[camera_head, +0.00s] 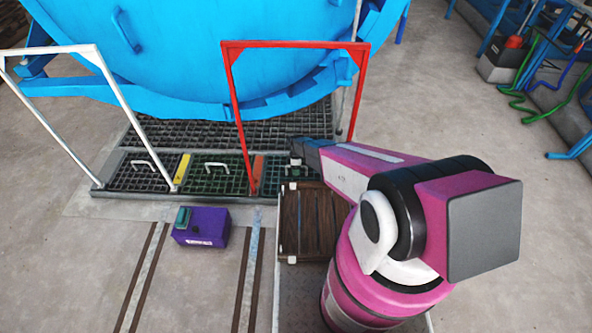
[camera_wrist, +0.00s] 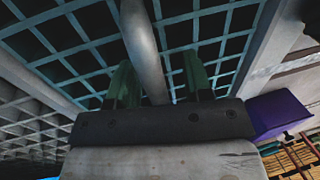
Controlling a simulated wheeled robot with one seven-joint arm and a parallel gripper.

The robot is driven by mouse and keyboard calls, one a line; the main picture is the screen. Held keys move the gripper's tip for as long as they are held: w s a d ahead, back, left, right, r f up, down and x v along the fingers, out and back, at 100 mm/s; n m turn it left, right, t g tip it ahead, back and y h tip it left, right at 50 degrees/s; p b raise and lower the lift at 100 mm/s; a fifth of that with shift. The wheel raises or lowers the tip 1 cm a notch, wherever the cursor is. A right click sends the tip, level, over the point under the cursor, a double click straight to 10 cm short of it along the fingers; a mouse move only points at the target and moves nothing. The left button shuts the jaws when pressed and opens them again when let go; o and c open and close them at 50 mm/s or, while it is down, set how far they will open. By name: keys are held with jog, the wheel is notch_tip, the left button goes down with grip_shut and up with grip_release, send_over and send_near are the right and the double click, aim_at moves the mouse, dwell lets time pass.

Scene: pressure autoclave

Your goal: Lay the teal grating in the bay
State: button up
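The teal grating (camera_wrist: 90,45) fills the upper part of the wrist view as teal bars over dark openings. Its pale round handle (camera_wrist: 148,60) runs between the two green fingers of my gripper (camera_wrist: 160,80). The fingers stand apart, with a visible gap between the handle and the right finger. In the head view my gripper (camera_head: 296,163) is low over the right end of the grated platform, at a white handle. The arm and gripper hide much of the grating there, and I cannot tell whether it is flush with its neighbours.
A red frame (camera_head: 233,100) and a white frame (camera_head: 38,110) stand upright on the platform. Two handled grating panels (camera_head: 135,178) lie left of my gripper. A purple box (camera_head: 203,230) is on the floor in front. The blue vessel (camera_head: 190,60) is behind. A brown slatted deck (camera_head: 310,225) is close to my arm.

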jog(key=shift+f, duration=0.1)
notch_tip(320, 180, up, 11)
jog(key=w, duration=0.2)
dwell(0.4)
jog(key=shift+f, duration=0.15)
